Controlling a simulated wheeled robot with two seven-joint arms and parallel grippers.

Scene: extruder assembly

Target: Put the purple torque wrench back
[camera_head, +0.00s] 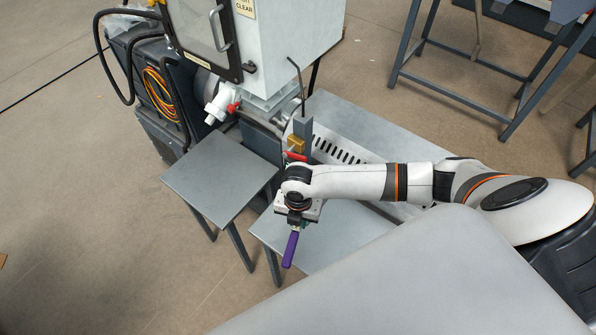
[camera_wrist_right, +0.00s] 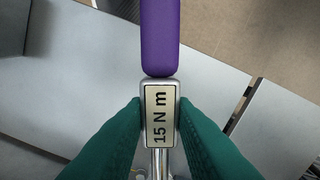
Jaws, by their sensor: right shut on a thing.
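The torque wrench has a purple handle (camera_head: 290,249) that sticks out below my right gripper (camera_head: 294,222) in the head view. In the right wrist view the purple handle (camera_wrist_right: 160,36) runs up to the top edge. A label plate (camera_wrist_right: 160,115) reading "15 N m" sits between the green fingers of my right gripper (camera_wrist_right: 160,125), which is shut on the wrench at that plate. The wrench's far end is mostly out of view. The wrench is held over the small grey tables. My left gripper is not in view.
A small grey table (camera_head: 218,177) stands at the left, and another grey table (camera_head: 330,232) lies under my right gripper. The extruder machine (camera_head: 275,45) stands behind, with a slotted guard (camera_head: 345,150). A large grey surface (camera_head: 430,285) fills the front right. Open floor lies at the left.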

